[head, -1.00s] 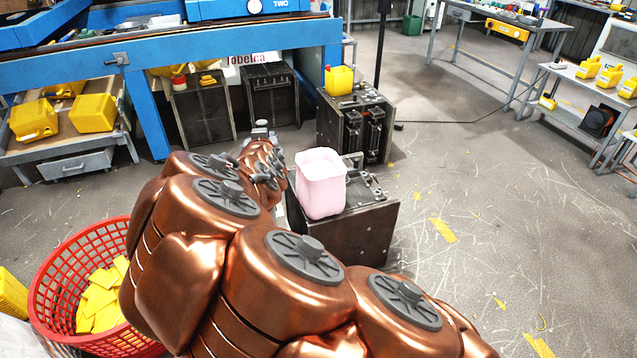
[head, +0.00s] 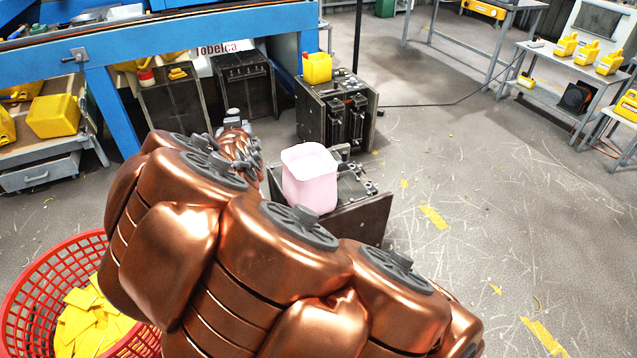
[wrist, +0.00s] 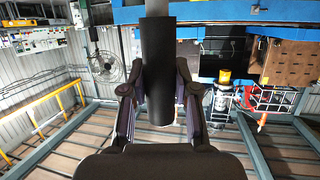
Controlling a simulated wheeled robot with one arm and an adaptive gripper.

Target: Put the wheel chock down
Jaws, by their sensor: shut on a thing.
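In the wrist view a long black block (wrist: 158,50), which I take to be the wheel chock, stands upright in the picture between the two fingers of my gripper (wrist: 158,100). The fingers are shut on it, one at each side.
A pink open container (head: 310,180) stands on a dark metal block in front of my arm. A yellow can (head: 317,68) sits on another block behind. A red basket (head: 30,300) with yellow pieces is at lower left. Floor on the right (head: 500,200) is largely clear.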

